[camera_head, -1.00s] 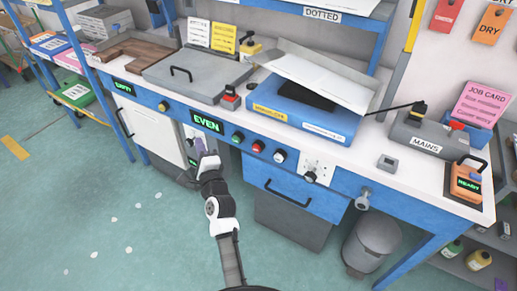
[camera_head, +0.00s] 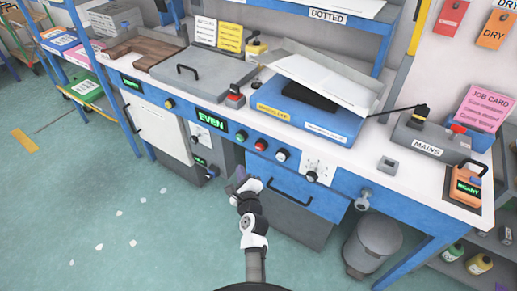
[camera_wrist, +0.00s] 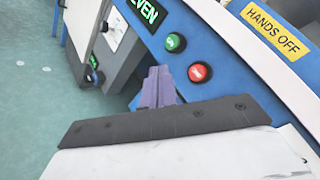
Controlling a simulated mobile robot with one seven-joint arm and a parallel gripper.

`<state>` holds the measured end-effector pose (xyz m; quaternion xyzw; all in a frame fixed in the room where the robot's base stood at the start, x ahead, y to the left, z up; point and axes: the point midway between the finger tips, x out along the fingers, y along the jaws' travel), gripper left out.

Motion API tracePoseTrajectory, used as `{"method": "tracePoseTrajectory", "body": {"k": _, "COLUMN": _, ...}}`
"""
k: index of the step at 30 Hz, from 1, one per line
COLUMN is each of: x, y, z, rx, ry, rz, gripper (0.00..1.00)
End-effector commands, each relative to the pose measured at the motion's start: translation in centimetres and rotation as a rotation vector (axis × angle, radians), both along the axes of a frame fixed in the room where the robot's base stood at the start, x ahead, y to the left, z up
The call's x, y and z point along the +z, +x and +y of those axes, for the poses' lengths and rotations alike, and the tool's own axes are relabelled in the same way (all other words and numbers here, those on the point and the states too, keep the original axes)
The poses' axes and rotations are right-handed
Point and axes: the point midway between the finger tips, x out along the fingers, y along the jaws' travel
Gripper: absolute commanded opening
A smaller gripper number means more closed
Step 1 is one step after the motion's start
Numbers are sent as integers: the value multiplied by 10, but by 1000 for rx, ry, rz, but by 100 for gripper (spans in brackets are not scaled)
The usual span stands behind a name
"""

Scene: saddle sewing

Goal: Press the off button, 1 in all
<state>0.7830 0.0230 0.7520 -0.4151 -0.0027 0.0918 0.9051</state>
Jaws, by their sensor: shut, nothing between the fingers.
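A red button (camera_head: 261,145) sits on the blue front panel of the bench, right of a green button (camera_head: 241,136). In the wrist view the red button (camera_wrist: 199,73) faces me with small pale marks I cannot read, and the green button (camera_wrist: 175,43) is above and left of it. My gripper (camera_head: 240,176) is below and left of the red button in the head view, apart from it as far as I can tell. In the wrist view its purple fingers (camera_wrist: 157,88) are shut and empty, left of and slightly below the red button.
A green EVEN display (camera_head: 210,118) is left of the buttons.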

Motion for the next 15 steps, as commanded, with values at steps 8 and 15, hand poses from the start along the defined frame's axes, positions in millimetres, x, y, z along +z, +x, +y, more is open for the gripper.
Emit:
{"method": "tracePoseTrajectory", "body": {"k": 8, "x": -3, "y": 27, "z": -20, "rx": -3, "ry": -1, "rz": -4, "gripper": 0}}
{"method": "tracePoseTrajectory", "body": {"k": 15, "x": -2, "y": 54, "z": -39, "rx": -2, "ry": -1, "rz": -2, "gripper": 0}}
